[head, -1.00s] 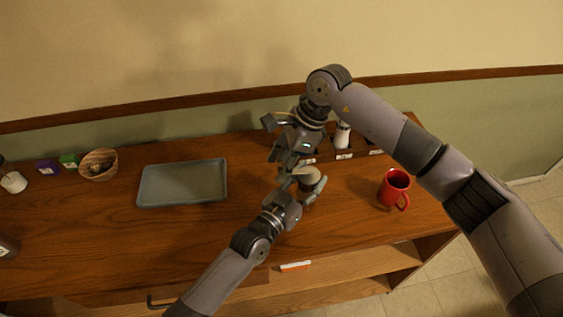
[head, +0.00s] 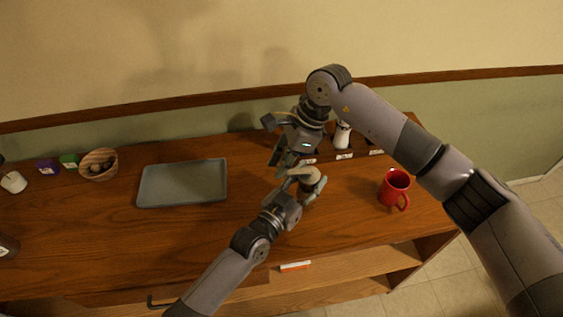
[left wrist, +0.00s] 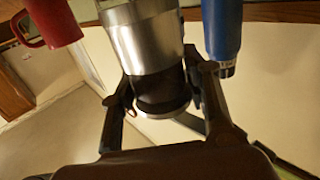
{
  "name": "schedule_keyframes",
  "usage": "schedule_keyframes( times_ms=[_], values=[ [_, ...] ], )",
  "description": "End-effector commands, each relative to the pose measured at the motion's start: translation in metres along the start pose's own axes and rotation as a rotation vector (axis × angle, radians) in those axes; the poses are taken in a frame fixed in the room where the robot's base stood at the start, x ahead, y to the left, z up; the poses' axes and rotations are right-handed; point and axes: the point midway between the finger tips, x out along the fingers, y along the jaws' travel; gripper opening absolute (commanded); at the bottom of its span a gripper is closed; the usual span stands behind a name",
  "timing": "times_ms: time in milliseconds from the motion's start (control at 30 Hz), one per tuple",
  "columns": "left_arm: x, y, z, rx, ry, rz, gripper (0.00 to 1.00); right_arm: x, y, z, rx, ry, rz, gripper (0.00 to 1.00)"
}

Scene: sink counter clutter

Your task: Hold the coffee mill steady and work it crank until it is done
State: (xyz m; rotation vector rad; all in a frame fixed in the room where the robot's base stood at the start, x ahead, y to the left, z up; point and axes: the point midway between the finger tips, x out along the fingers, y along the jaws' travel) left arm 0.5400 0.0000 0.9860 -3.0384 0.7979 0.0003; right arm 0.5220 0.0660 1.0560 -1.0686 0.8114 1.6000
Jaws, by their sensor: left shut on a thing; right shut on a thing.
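The coffee mill (head: 312,182) stands on the wooden counter, partly hidden by my grippers in the head view. In the left wrist view its silver and dark body (left wrist: 148,45) lies between my left fingers. My left gripper (head: 302,194) is shut on the mill's body, and its fingers (left wrist: 165,100) flank the dark part. My right gripper (head: 293,172) is shut just above the mill, at its top. The crank is hidden by this gripper, so its angle cannot be made out.
A red mug (head: 394,186) stands to the right. A grey tray (head: 150,199) lies to the left, with a wooden bowl (head: 98,173) beyond it. A white bottle (head: 342,134) stands behind. The left wrist view also shows a blue cylinder (left wrist: 222,30).

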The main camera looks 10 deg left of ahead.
Motion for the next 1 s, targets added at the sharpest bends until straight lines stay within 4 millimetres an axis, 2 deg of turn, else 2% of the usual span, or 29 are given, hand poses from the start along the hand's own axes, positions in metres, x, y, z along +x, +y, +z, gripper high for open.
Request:
schedule_keyframes(
  times_ms=[467, 1000],
  values=[
    [0.0, -0.001, 0.0, 0.0, 0.0, -0.001, 0.02, -0.001, -0.005, -0.001, 0.068, 0.003, -0.029, 0.0],
    [0.0, -0.001, 0.0, 0.0, -0.001, -0.001, 0.02, -0.004, -0.035, -0.01, 0.486, 0.004, -0.205, 0.0]
  ],
)
